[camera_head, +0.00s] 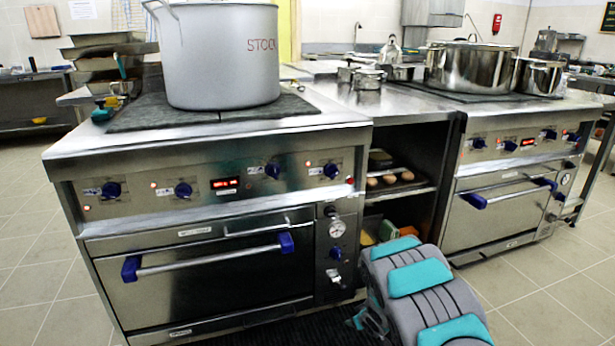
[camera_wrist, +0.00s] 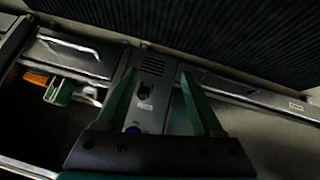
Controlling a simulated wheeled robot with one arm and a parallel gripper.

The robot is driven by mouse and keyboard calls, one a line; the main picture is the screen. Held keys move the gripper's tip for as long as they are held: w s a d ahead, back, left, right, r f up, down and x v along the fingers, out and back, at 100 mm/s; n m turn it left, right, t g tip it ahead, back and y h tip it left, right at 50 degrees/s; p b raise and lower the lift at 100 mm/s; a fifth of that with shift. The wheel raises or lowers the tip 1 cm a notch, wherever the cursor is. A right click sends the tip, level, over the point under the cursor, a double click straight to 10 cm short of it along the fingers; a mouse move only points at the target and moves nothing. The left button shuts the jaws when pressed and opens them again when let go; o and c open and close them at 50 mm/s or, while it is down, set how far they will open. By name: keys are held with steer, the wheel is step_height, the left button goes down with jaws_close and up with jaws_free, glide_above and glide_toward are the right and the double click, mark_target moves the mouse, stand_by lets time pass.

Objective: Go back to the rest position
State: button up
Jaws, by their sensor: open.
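My gripper (camera_wrist: 157,100) shows in the wrist view with its two green fingers spread apart and nothing between them. Beyond the fingers are the metal front of a kitchen unit and a dark ribbed surface. In the head view my grey and teal arm reaches low in front of the stove, near the open shelf; the gripper itself is hidden there. A large grey pot marked STOCK (camera_head: 222,55) stands upright on the left stove (camera_head: 210,146).
The left oven door, with its blue-ended handle (camera_head: 210,262), is shut. An open shelf (camera_head: 400,190) holds eggs between the stoves. Shiny steel pots (camera_head: 472,68) stand on the right stove (camera_head: 500,215). Tiled floor (camera_head: 555,275) is free at the right. A dark mat (camera_head: 270,332) lies in front.

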steer(key=s+d+r+m+g+h, duration=0.1)
steer(key=s+d+r+h, duration=0.2)
steer(key=r, duration=0.4)
steer(key=s+d+r+m+h, duration=0.1)
steer(key=s+d+r, duration=0.1)
steer(key=d+r, duration=0.45)
steer(key=s+d+r+m+g+h, duration=0.1)
steer(key=s+r+m+g, duration=0.1)
steer(key=s+r, duration=0.75)
steer(key=s+a+r+g+y, duration=0.1)
steer(key=s+a+r+g, duration=0.1)
steer(key=s, duration=1)
steer(key=s+a+r+g+y, duration=0.1)
steer(key=s+a+r, duration=0.4)
steer(key=s, duration=0.7)
steer(key=s+a+r+m+g+y, duration=0.1)
steer(key=s+a+r+g, duration=0.2)
steer(key=s, duration=0.9)
steer(key=shift+s+a+r+y, duration=0.35)
steer(key=shift+a+r, duration=0.3)
steer(key=shift+a, duration=0.3)
